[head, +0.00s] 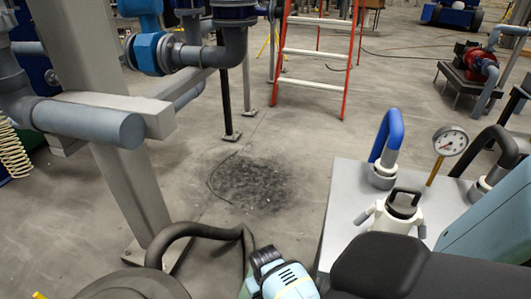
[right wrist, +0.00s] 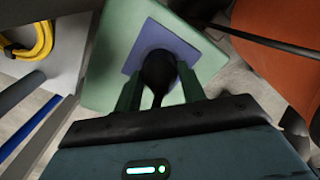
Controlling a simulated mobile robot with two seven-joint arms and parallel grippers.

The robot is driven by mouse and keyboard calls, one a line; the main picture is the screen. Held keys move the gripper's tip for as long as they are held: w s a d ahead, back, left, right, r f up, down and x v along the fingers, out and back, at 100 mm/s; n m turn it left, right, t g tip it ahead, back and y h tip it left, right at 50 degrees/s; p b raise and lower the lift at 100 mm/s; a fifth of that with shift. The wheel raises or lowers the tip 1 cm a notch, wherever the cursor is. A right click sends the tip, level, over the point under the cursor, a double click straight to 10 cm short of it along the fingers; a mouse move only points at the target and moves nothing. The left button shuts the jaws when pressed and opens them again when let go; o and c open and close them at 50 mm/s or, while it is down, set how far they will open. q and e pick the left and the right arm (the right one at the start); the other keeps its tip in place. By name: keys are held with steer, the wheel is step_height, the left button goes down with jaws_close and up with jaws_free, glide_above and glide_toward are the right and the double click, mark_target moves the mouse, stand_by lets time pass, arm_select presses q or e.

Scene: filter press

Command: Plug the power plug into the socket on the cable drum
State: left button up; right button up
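In the right wrist view, my right gripper (right wrist: 160,88) has a green finger on each side of a dark rounded plug (right wrist: 157,68) and is shut on it. A short black cable hangs from the plug towards the wrist. Behind the plug is a blue-violet square plate (right wrist: 184,50) on a pale green panel (right wrist: 112,72), apparently the socket side. The plug covers the plate's middle, so I cannot see the socket holes or tell whether the plug touches or enters them. Neither gripper nor the plug can be made out in the head view.
An orange surface (right wrist: 278,50) is close on the right in the wrist view; a yellow cable coil (right wrist: 32,42) is at upper left. In the head view, a grey bench (head: 345,205) carries a gauge (head: 450,141). A dark hose (head: 205,231) lies at bottom left. Mid-floor is open.

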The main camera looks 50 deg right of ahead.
steer(key=o, duration=0.4)
step_height(320, 180, up, 7)
steer(key=p, duration=0.2)
steer(key=shift+r+p, duration=0.1)
steer(key=shift+p, duration=0.3)
steer(key=shift+r, duration=0.3)
